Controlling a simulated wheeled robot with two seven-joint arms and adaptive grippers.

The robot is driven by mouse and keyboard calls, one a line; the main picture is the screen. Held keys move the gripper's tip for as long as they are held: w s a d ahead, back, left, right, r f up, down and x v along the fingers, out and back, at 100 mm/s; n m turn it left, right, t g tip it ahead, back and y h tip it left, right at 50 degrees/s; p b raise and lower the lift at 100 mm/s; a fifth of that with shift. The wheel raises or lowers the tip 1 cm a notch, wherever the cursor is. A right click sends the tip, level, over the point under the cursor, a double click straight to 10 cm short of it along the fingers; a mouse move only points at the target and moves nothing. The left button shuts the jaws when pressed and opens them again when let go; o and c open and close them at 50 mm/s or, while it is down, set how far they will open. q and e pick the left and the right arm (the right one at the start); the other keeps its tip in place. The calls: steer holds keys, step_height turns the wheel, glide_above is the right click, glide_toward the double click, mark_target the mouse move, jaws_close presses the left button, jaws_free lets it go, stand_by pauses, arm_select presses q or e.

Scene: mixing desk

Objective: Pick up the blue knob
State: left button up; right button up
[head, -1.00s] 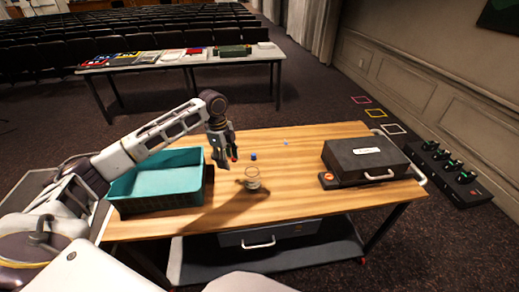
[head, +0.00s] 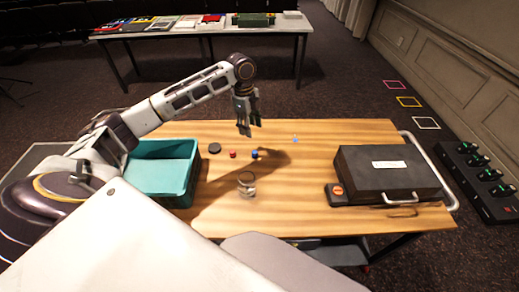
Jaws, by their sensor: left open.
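The blue knob (head: 255,154) is a small blue piece standing on the wooden table (head: 320,215), just right of a small red piece (head: 233,154). My left gripper (head: 250,127) hangs with its fingers pointing down and apart, empty. In the picture it is just above the blue knob and does not touch it; its exact height over the table is hard to tell. The blue knob is not hidden. My right gripper is not in view.
A black disc (head: 215,148) lies left of the red piece. A clear glass (head: 246,184) stands in front of the knob. A teal bin (head: 165,176) is at the left, a black case (head: 387,174) at the right. A tiny light-blue piece (head: 295,139) lies farther back.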

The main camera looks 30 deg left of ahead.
arm_select(q)
glide_above(255, 151)
steer(key=f, duration=0.8)
steer(key=shift+a+f, duration=0.1)
steer(key=shift+a, duration=0.3)
steer(key=shift+f, duration=0.1)
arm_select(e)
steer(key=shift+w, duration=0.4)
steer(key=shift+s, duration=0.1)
